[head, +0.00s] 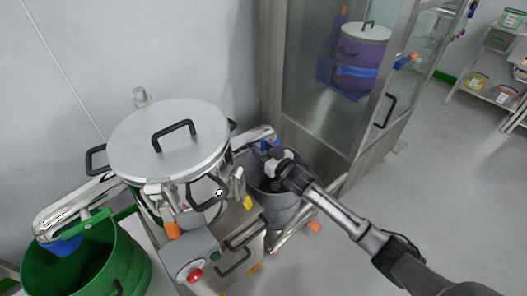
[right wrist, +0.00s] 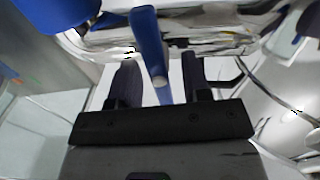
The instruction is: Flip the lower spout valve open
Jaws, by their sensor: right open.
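A steel machine with a round lidded vessel (head: 165,140) has two spouts. The right spout (head: 254,137) ends over a grey bin and carries a blue valve lever (head: 264,146), partly hidden by my gripper. The left spout (head: 75,205) carries a green lever (head: 88,221) and has a blue end over a green bin. My right gripper (head: 275,161) is at the right spout. In the right wrist view its open fingers (right wrist: 158,82) stand on either side of the blue lever (right wrist: 148,45); I cannot tell whether they touch it. My left gripper is not in view.
The grey bin (head: 280,209) stands below my right gripper and the green bin (head: 128,264) at lower left. A control box with a red button (head: 195,275) juts from the machine's front. A glass-fronted cabinet (head: 320,85) stands behind; open floor lies to the right.

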